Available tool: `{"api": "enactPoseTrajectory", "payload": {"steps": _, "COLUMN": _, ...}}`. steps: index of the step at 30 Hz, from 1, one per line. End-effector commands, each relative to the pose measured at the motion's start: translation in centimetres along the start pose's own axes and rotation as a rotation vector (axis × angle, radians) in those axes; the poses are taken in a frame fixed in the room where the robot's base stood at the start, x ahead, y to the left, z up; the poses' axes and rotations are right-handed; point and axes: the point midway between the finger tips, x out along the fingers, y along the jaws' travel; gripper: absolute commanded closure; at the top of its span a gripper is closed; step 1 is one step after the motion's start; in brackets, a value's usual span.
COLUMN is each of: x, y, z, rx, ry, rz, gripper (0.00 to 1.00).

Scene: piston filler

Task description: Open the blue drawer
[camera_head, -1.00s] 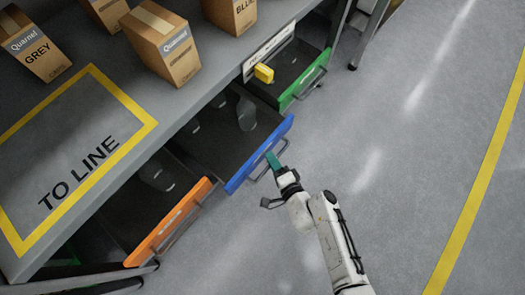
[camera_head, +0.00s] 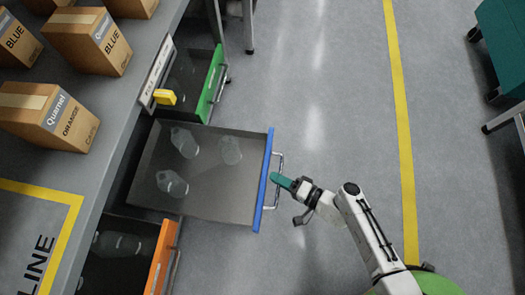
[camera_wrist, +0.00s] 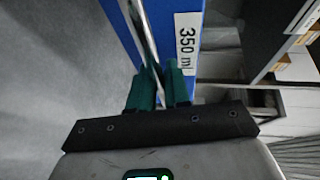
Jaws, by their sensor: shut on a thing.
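The blue drawer is pulled well out from under the bench, with its blue front (camera_head: 263,180) facing right in the head view. Several clear bottles (camera_head: 184,143) lie inside it. A metal bar handle (camera_head: 275,190) runs along the front. My gripper (camera_head: 283,181) has teal fingers that are shut on this handle. In the wrist view the fingers (camera_wrist: 158,88) pinch the handle bar (camera_wrist: 145,35), beside the blue front (camera_wrist: 165,25) with its "350 ml" label (camera_wrist: 187,42).
The orange drawer (camera_head: 161,262) and the green drawer (camera_head: 214,85) stand partly open on either side. A yellow block (camera_head: 165,97) is by the green drawer. Boxes (camera_head: 88,40) stand on the bench (camera_head: 140,55).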

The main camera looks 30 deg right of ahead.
Motion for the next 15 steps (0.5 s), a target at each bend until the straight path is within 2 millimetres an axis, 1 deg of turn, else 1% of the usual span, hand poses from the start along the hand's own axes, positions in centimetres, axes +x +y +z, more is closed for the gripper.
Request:
{"api": "enactPoseTrajectory", "payload": {"steps": 1, "x": -0.9, "y": 0.4, "z": -0.3, "rx": 0.001, "ry": 0.004, "rz": 0.003, "gripper": 1.00}}
{"api": "enactPoseTrajectory", "payload": {"steps": 6, "x": -3.0, "y": 0.8, "z": -1.2, "rx": 0.001, "ry": 0.004, "rz": 0.003, "gripper": 1.00}}
{"api": "enactPoseTrajectory", "payload": {"steps": 10, "x": -4.1, "y": 1.1, "z": -1.7, "rx": 0.000, "ry": 0.003, "rz": 0.003, "gripper": 1.00}}
{"api": "enactPoseTrajectory", "payload": {"steps": 15, "x": -5.0, "y": 1.3, "z": -2.0, "rx": 0.000, "ry": 0.001, "rz": 0.003, "gripper": 1.00}}
